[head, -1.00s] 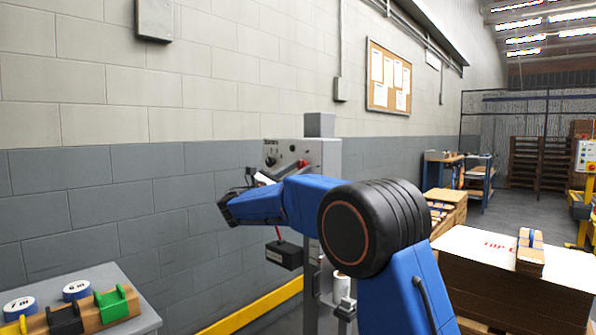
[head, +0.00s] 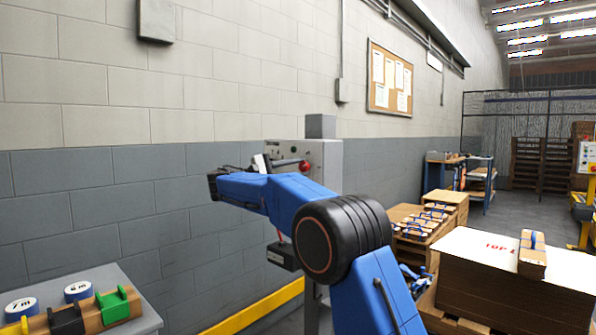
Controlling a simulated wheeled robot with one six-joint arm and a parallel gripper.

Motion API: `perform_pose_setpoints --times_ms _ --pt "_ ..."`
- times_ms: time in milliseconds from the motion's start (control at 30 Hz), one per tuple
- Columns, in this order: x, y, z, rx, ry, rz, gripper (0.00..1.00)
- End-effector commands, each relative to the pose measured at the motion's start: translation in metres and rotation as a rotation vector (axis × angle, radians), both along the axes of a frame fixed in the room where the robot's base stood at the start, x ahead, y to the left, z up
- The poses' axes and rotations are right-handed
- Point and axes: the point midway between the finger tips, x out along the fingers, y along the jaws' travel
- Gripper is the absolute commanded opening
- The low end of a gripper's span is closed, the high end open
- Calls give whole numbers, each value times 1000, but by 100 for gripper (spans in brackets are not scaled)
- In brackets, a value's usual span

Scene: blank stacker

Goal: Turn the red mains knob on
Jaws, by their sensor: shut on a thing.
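The red mains knob (head: 304,165) is on the front of a grey control cabinet (head: 328,160) against the wall.
A black box (head: 283,256) hangs below my arm by a red cord. A yellow rail (head: 255,308) runs along the wall's foot. A grey table (head: 135,285) with tape rolls is at lower left. Cardboard stacks (head: 515,270) stand at right, with open floor beyond.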

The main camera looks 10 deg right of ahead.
Motion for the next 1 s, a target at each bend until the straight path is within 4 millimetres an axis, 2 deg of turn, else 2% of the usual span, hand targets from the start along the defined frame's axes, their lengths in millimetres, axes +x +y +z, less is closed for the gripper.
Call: perform_pose_setpoints --times_ms 500,1000 --pt "0 1 2 253 -343 -2 8" --pt "0 1 3 341 -465 -3 8"
